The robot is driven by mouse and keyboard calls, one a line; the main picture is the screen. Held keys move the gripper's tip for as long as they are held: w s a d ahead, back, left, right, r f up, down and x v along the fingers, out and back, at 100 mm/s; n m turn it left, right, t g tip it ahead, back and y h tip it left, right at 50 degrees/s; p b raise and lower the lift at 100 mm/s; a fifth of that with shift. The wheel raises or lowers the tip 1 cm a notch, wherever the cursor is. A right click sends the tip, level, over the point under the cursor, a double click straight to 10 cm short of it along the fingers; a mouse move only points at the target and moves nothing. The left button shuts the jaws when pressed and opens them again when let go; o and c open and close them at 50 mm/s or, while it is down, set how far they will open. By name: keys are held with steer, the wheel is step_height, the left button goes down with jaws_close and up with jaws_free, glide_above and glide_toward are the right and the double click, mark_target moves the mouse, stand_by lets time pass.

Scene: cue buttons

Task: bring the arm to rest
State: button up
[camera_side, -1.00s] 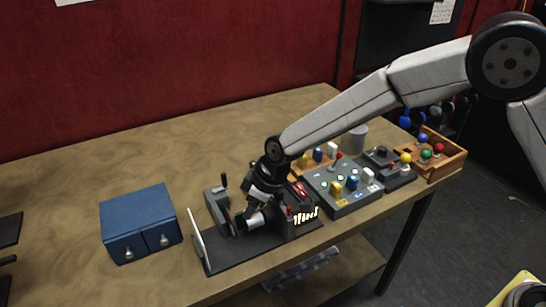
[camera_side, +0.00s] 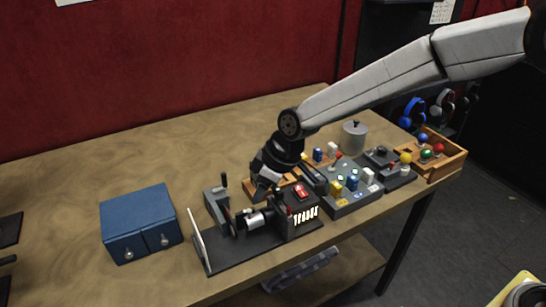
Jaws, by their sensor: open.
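My gripper (camera_side: 286,190) is open and empty. It hangs above the back of a dark bench device, with one finger to the left and one to the right. The device (camera_side: 240,252) has a dark base plate, a silver cylinder (camera_side: 254,220), a red switch (camera_side: 302,191) and a lit white display (camera_side: 305,214). A grey button panel (camera_side: 347,207) with yellow, blue and white buttons stands right of it. My gripper and wrist partly hide a wooden tray (camera_side: 288,180) behind the device.
A blue two-drawer box (camera_side: 138,220) stands at left. A grey lidded pot (camera_side: 354,137), a dark joystick box (camera_side: 390,165) and a wooden crate (camera_side: 447,163) with coloured balls stand at right. The back left of the table (camera_side: 130,155) is clear.

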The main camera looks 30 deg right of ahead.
steer(key=shift+d, duration=0.1)
steer(key=s+d+f+m+h, duration=0.1)
steer(key=s+d+m, duration=0.3)
steer(key=s+d, duration=0.5)
steer(key=s+d+f+m+h, duration=0.1)
steer(key=s+d+m+h, duration=0.1)
steer(key=s+d+m, duration=0.3)
steer(key=s+d, duration=0.4)
steer(key=d, duration=0.7)
steer(key=shift+s+g, duration=0.25)
steer(key=shift+g, duration=0.05)
steer(key=shift+f, duration=0.1)
stand_by(0.5)
